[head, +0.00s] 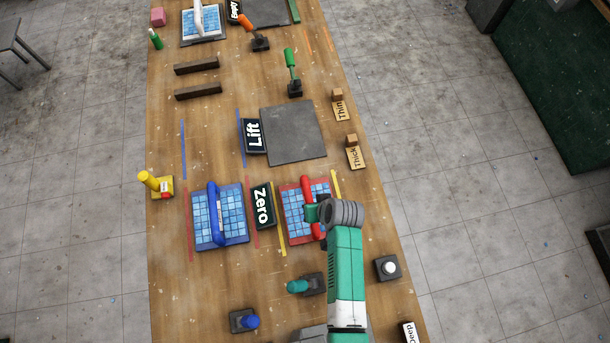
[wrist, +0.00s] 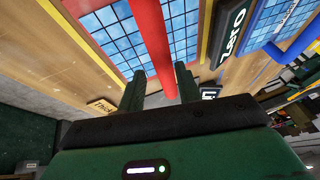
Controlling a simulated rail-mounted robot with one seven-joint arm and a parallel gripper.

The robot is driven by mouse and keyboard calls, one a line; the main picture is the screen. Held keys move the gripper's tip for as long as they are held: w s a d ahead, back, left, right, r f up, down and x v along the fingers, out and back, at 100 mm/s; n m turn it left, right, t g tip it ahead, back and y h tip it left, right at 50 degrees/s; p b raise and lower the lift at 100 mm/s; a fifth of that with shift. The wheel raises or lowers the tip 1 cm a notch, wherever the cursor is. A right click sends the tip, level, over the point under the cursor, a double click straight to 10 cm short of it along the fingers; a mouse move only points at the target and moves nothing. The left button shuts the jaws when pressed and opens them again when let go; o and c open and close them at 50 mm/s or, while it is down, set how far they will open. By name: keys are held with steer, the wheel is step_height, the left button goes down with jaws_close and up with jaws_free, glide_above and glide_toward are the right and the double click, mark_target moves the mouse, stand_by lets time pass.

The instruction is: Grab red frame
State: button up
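The red frame (head: 306,200) lies flat on the wooden table, right of the Zero sign. It has a raised red bar handle across a sheet of blue tiles. My gripper (head: 316,213) is over its right half, at the handle, with the arm hiding part of the frame. In the wrist view the red handle (wrist: 152,35) runs down toward the space between the two fingers of my gripper (wrist: 160,85). The fingers are apart, one on each side of the bar's near end. Whether they touch it I cannot tell.
A blue frame (head: 231,217) with a blue handle lies to the left, beyond the Zero sign (head: 263,206). A dark slab (head: 293,134) and Lift sign (head: 254,136) lie behind. A teal-handled block (head: 305,285) stands close to my arm. A white-knobbed block (head: 387,267) is to the right.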

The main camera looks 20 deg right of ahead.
steer(key=shift+b+x, duration=0.4)
steer(key=shift+x, duration=0.45)
steer(key=b+x, duration=0.5)
steer(key=shift+a+f, duration=0.1)
steer(key=shift+a, duration=0.05)
steer(key=shift+w+r, duration=0.1)
steer(key=shift+r, duration=0.15)
jaws_close()
